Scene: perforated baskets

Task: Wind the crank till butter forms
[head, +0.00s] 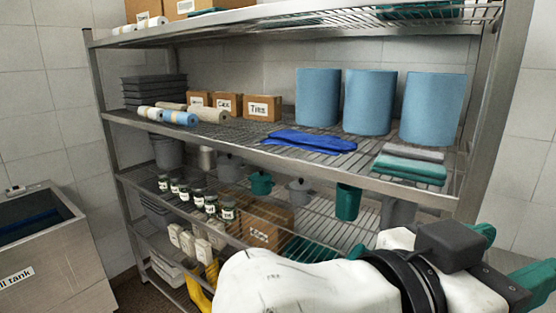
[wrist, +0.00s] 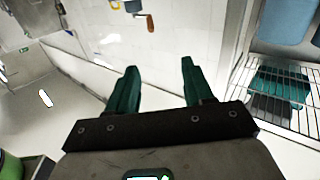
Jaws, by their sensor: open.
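Beyond the fingers are a pale wall and floor. In the head view my white arm reaches across the lower right, in front of the shelf rack.
A metal wire shelf rack (head: 290,155) fills the head view. It holds blue rolls (head: 369,102), labelled cardboard boxes (head: 262,107), jars (head: 227,211) and folded cloths (head: 408,168). A steel tank (head: 45,250) stands at the left. The wrist view shows open floor (wrist: 50,100).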

